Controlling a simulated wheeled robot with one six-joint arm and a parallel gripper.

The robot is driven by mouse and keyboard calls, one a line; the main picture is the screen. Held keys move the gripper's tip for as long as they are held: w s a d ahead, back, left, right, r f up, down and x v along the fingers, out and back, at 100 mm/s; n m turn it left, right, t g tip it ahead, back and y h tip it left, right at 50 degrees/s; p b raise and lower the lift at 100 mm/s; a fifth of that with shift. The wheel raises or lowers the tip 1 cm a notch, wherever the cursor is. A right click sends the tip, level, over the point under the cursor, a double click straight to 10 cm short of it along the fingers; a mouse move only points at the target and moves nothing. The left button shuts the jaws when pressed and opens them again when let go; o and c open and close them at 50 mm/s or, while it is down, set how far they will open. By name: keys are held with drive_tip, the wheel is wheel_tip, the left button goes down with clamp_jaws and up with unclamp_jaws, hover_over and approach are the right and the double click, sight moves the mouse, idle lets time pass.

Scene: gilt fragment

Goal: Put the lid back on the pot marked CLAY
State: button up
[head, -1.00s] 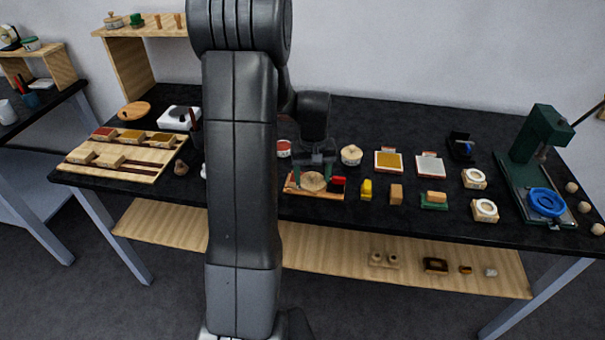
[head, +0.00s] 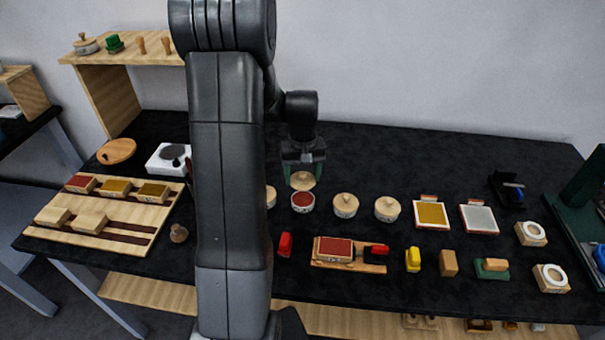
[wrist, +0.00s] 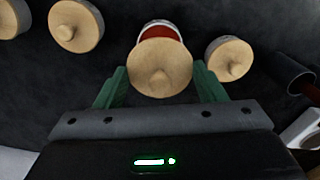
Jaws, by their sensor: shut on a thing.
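My gripper (head: 303,175) is shut on a round wooden lid (wrist: 161,68) with a knob on top; the lid also shows in the head view (head: 302,180). An open pot (head: 303,206) with a white wall and red contents stands on the black table. In the head view the lid hangs just above the pot's far rim, apart from it. In the wrist view the lid covers part of the pot (wrist: 163,28), and red shows beyond its edge. The mark on the pot is too small to read.
Lidded pots (head: 345,206) (head: 387,209) stand to the right, and another (head: 270,197) is partly hidden by my arm at the left. In front lie a wooden board (head: 321,262) with a red-topped block, a red piece (head: 285,244) and a yellow piece (head: 413,260).

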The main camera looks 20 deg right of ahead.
sight(303, 200)
drive_tip(key=shift+f+b, duration=2.1)
drive_tip(key=shift+f, duration=1)
drive_tip(key=shift+s+f, duration=0.1)
drive_tip(key=shift+f, duration=0.05)
drive_tip(key=o, duration=1.3)
drive_tip(key=shift+r+p, duration=2.2)
drive_tip(key=shift+r, duration=1.35)
